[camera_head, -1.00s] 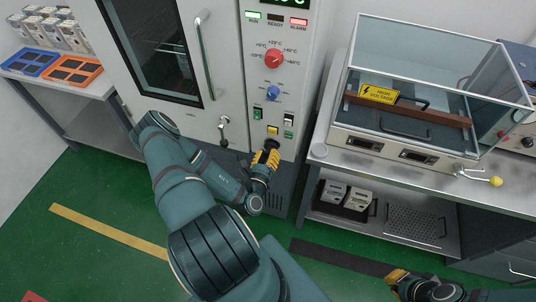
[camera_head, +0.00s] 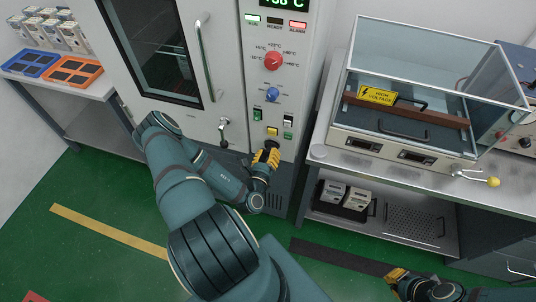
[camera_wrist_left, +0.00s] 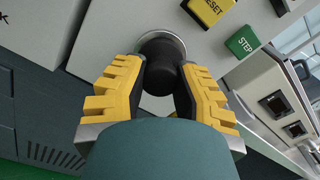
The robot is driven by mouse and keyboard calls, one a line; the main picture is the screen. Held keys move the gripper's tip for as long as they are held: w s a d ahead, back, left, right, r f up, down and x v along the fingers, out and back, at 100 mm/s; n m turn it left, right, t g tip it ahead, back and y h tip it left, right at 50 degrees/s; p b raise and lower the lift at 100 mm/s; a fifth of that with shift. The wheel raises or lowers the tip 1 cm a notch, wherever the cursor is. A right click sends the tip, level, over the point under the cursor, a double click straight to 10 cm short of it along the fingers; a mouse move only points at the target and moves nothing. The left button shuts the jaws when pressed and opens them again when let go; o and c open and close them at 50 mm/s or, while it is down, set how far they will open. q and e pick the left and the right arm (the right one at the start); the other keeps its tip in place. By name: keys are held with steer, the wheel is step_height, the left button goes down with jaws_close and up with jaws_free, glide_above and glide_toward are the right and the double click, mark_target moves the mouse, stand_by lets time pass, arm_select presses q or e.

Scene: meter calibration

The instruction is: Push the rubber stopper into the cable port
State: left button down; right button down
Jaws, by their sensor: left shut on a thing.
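My left gripper (camera_head: 268,152) is at the lower front of the cabinet, just below the yellow button. In the left wrist view its two yellow-padded fingers (camera_wrist_left: 160,72) are shut around the dark rubber stopper (camera_wrist_left: 158,76). The stopper's far end is at the round cable port (camera_wrist_left: 179,45), whose metal rim shows around it. How deep the stopper sits is hidden by the stopper itself. In the head view the fingers cover the stopper and port. My right gripper (camera_head: 397,275) is low at the right, away from the cabinet; its finger gap is unclear.
A yellow RESET button (camera_wrist_left: 207,8) and a green STEP button (camera_wrist_left: 242,41) sit close beside the port. The cabinet door handle (camera_head: 206,60) is up left. A bench (camera_head: 335,157) with a clear-lidded high-voltage box (camera_head: 345,143) stands right.

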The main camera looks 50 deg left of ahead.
arm_select(q)
steer(key=shift+w+a+r, duration=0.1)
steer(key=shift+w, duration=0.05)
steer(key=c, duration=0.7)
jaws_free()
steer(key=shift+c, duration=0.2)
steer(key=v, duration=1.2)
